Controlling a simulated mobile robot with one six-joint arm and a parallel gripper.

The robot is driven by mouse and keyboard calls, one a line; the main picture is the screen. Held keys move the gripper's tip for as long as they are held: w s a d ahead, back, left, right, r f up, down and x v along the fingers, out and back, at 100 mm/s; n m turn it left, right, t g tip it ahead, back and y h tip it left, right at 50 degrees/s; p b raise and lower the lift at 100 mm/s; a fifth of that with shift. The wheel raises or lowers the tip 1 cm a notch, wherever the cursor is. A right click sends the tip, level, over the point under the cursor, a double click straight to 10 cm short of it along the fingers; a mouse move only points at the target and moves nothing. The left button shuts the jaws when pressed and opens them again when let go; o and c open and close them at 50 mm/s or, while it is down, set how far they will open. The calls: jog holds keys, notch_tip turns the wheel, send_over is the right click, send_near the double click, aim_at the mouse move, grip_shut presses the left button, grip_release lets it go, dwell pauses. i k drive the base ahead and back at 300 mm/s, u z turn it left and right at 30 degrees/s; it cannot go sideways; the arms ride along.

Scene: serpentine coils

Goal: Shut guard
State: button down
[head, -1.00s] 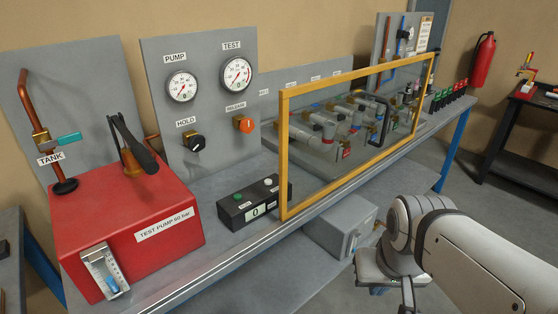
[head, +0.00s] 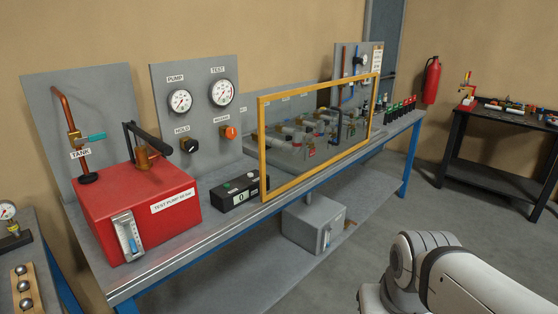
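The guard (head: 263,150) is a clear panel in a yellow frame. It stands upright along the front of the grey bench (head: 215,222), and the pipework (head: 297,137) shows through it. I cannot tell whether the guard is latched. My arm shows at the lower right, well apart from the guard. My gripper is out of view below the picture.
A red test pump (head: 140,210) with a lever and a black control box (head: 238,192) stand left of the guard. A grey box (head: 313,222) sits on the lower shelf. A black table (head: 495,160) stands right. Grey floor is clear between bench and table.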

aim_at(260, 100)
jog(key=i, duration=1)
jog(key=z, duration=0.05)
